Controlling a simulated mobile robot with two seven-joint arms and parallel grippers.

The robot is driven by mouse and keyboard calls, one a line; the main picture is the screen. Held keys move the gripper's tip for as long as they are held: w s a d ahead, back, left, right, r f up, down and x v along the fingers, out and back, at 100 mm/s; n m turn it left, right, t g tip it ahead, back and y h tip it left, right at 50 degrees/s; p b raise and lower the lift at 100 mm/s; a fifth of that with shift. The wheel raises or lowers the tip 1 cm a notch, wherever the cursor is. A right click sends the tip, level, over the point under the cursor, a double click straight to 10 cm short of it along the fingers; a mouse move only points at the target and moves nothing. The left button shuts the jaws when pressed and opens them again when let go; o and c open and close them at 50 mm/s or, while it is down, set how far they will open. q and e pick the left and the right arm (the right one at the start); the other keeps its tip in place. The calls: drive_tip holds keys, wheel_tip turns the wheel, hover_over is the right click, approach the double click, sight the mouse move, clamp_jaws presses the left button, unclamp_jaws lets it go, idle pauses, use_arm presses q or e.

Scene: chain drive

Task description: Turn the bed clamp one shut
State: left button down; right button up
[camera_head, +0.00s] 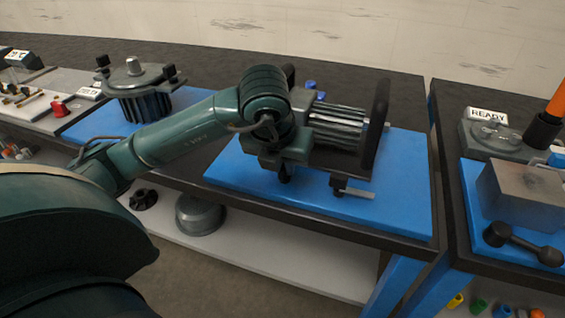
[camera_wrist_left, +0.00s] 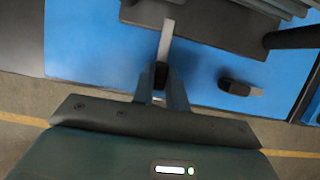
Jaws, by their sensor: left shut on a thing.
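My left gripper (camera_wrist_left: 162,88) is shut on a black clamp part (camera_wrist_left: 161,73) at the front of the motor's bed; I take it as bed clamp one. From it a flat silver bar (camera_wrist_left: 166,40) runs straight up the left wrist view, toward the dark base (camera_wrist_left: 205,22). In the head view my left gripper (camera_head: 284,172) is low at the front of the motor (camera_head: 338,125), and its wrist hides most of this clamp. A second clamp (camera_head: 352,190) stands to the right, its bar pointing right; it also shows in the left wrist view (camera_wrist_left: 237,88). My right gripper is not in view.
Another ribbed unit (camera_head: 143,98) stands left. The right bench holds a grey block (camera_head: 520,192) and a black-knobbed lever (camera_head: 522,243).

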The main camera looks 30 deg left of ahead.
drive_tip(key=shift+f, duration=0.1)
use_arm(q)
drive_tip(key=c, duration=1.4)
unclamp_jaws()
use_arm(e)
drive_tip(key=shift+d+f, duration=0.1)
use_arm(q)
drive_tip(key=p+v, duration=0.4)
drive_tip(key=v, duration=0.9)
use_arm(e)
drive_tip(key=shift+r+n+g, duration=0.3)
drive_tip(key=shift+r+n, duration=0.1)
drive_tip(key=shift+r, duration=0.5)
use_arm(q)
drive_tip(key=shift+r, duration=0.1)
